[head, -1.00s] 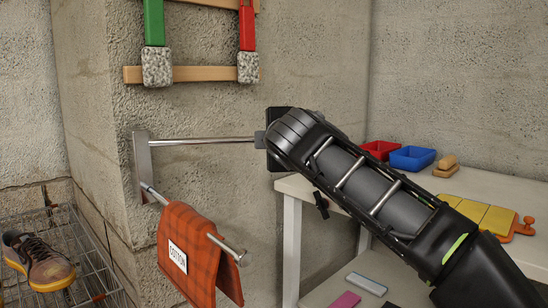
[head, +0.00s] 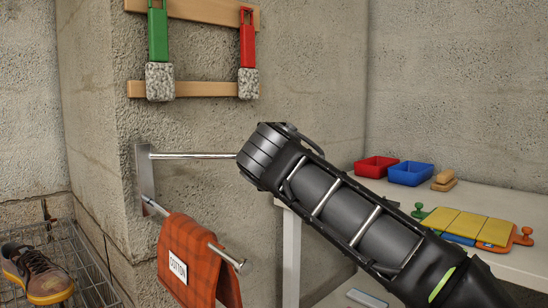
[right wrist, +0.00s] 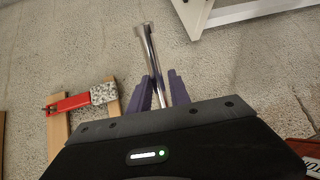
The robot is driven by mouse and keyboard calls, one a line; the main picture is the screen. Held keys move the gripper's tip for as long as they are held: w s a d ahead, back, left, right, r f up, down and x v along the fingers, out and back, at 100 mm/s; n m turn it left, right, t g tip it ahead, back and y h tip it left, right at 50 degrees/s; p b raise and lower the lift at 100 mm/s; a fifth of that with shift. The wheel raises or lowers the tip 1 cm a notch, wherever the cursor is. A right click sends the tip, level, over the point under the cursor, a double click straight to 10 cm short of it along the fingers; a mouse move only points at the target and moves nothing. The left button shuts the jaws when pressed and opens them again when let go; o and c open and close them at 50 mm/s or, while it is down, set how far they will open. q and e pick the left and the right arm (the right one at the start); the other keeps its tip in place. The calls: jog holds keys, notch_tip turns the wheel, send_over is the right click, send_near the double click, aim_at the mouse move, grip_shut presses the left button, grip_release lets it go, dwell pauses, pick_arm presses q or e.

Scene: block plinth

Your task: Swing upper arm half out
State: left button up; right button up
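A metal bracket (head: 145,178) on the concrete wall carries two rods. The upper arm (head: 195,156) is a bare, shiny rod that runs to the right along the wall; its far part is hidden behind my right wrist. The lower arm (head: 228,257) points out toward me, with an orange checked towel (head: 188,262) over it. In the right wrist view, the upper arm (right wrist: 152,55) runs between the two purple fingers of my right gripper (right wrist: 160,92), with its knobbed end beyond them. The fingers look apart from the rod. The head view hides these fingers. My left gripper is out of view.
A white table (head: 480,205) at the right bears red (head: 375,167) and blue (head: 411,174) bins, a brush and a yellow board. A shoe (head: 38,272) sits on a wire rack at the left.

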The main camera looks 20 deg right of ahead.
jog(key=shift+s, duration=0.1)
jog(key=v, duration=0.7)
jog(key=shift+s+p, duration=0.3)
jog(key=shift+p, duration=0.15)
jog(key=shift+a+r, duration=0.1)
